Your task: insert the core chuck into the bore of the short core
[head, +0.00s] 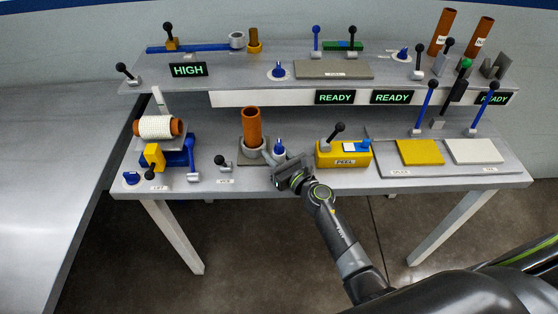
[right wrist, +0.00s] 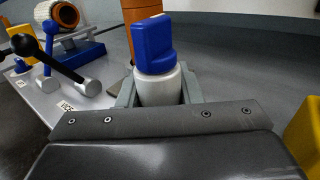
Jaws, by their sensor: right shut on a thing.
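My right gripper (head: 277,163) is shut on what looks like the core chuck (head: 279,147), a pale cylinder with a blue top. In the right wrist view the chuck (right wrist: 153,45) stands upright between the two grey fingers (right wrist: 158,95). An orange-brown tube, which appears to be the short core (head: 252,127), stands upright in a grey ring just left of the chuck in the head view. It also shows behind the chuck in the right wrist view (right wrist: 139,10). The chuck is beside the tube, not in it. My left gripper is not in view.
A yellow PEEL box (head: 343,159) stands right of my gripper. Several black-knobbed and blue levers stand around. The raised shelf (head: 200,90) lies behind the bench's front area.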

